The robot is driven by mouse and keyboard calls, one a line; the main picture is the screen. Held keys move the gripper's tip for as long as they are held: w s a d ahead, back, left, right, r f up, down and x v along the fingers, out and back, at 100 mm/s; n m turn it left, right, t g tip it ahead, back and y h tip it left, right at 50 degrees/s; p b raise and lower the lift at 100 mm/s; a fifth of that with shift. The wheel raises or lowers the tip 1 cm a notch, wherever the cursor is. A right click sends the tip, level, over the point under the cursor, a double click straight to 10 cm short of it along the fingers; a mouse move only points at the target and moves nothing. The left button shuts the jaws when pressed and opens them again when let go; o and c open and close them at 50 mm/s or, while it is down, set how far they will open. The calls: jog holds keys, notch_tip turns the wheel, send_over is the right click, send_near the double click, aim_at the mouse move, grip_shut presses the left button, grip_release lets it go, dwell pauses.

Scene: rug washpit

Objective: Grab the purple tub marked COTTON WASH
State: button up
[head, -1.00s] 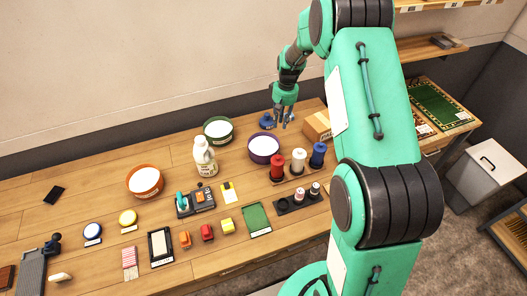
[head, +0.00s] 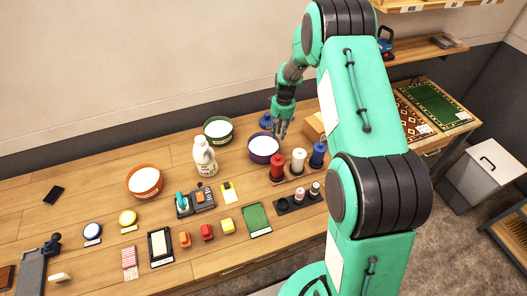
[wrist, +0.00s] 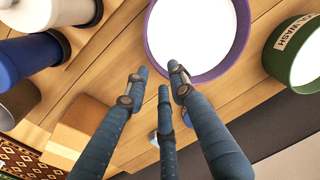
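The purple tub (head: 264,160), filled with white, stands on the wooden bench behind the spools. Its COTTON WASH marking is not readable here. My gripper (head: 280,131) hangs just behind and to the right of the tub, fingers pointing down. In the wrist view the purple tub (wrist: 152,48) is at the top centre. There the three blue-grey fingers of my gripper (wrist: 160,82) are spread open and empty, with the tips close to the tub's rim. I cannot tell whether any finger touches it.
A green tub (head: 218,141) with a partly readable WASH label (wrist: 296,32) stands to the left. Red (head: 277,169), white (head: 298,163) and blue (head: 318,157) spools stand at the right front. A cardboard box (head: 313,127) and a blue object (head: 265,121) are close by.

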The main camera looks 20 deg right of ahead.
aim_at(277, 139)
jog(key=shift+a+f, duration=0.15)
jog(key=shift+f, duration=1.25)
jog(key=shift+a+f, duration=0.1)
jog(key=shift+f, duration=1.25)
jog(key=shift+c, duration=0.3)
grip_shut()
jog(key=shift+r, duration=0.1)
